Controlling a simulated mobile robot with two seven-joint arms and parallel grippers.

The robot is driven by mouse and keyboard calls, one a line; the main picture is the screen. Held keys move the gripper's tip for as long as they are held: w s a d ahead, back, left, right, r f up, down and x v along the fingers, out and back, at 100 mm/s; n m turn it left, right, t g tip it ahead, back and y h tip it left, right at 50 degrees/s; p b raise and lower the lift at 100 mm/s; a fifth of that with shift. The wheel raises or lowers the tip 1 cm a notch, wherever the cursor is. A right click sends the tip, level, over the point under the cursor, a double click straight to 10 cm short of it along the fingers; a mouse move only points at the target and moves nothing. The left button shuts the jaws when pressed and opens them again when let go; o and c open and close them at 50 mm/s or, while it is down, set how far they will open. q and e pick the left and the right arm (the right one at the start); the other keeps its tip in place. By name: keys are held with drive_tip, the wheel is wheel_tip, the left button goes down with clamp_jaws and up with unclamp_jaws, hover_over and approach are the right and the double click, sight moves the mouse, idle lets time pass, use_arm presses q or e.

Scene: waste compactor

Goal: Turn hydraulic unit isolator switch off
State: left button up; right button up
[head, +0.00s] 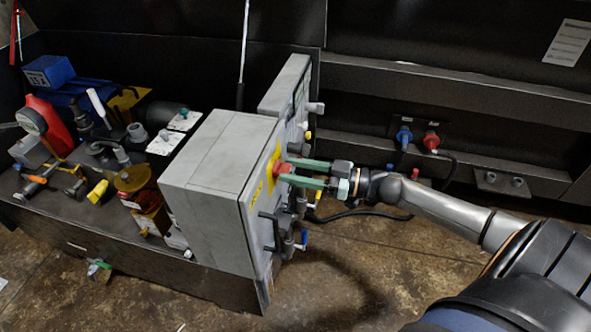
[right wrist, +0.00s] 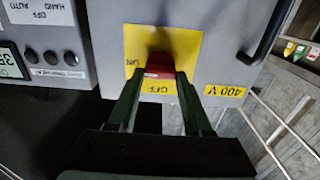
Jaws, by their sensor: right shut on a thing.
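The isolator switch is a red knob (head: 281,169) on a yellow plate (head: 270,172) on the side face of a grey electrical box (head: 215,165). In the right wrist view the red knob (right wrist: 160,66) sits at the middle of the yellow plate (right wrist: 190,47), with "ON" at its left and "OFF" below. My right gripper (head: 287,172) has reached the box from the right, and its green fingers are shut on the red knob. In the right wrist view its fingertips (right wrist: 160,75) lie on either side of the knob. My left gripper is in neither view.
A second grey panel (right wrist: 40,45) with buttons and a display stands beside the box. A black handle (head: 268,230) sticks out below the switch. Hydraulic parts, including a red unit (head: 52,125), crowd the left. Blue (head: 404,135) and red (head: 431,140) connectors are on the dark wall behind.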

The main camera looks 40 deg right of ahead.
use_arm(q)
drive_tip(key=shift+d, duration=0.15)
use_arm(e)
clamp_jaws()
